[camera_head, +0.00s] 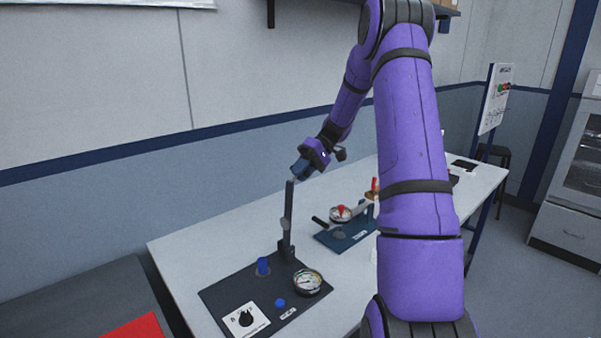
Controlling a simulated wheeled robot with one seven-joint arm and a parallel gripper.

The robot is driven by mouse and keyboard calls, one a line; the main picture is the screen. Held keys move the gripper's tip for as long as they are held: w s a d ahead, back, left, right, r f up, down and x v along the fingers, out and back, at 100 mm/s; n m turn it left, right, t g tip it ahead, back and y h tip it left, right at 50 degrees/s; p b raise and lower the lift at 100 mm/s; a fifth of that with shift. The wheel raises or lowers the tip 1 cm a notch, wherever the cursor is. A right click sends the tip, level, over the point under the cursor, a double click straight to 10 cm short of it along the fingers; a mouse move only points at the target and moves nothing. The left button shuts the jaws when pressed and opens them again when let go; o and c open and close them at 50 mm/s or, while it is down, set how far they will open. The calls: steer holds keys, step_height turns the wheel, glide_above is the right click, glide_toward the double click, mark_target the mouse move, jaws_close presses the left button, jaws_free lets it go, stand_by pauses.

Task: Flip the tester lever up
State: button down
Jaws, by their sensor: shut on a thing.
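The tester stands on the table on a dark base plate (228,293). Its dark lever (287,212) rises nearly upright from a bracket at the back of the plate. My gripper (297,174) reaches in from the upper right and is shut on the upper end of the lever. The fingertips are small in the picture and the exact grip is hard to make out. The plate carries a round gauge (307,281), a blue cylinder (263,266), a small blue knob (280,303) and a white panel with a black dial (245,319).
A second device on a blue base (343,240) with a red-topped gauge (340,213) stands behind to the right, partly beside my arm. The white table (185,250) is clear left of the tester. A red item (135,328) lies at the lower left.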

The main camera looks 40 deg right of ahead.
steer(key=c, duration=1.1)
jaws_free()
steer(key=shift+d+f, duration=0.15)
steer(key=shift+d, duration=0.1)
steer(key=shift+a, duration=0.1)
steer(key=v, duration=1.1)
steer(key=shift+a, duration=0.1)
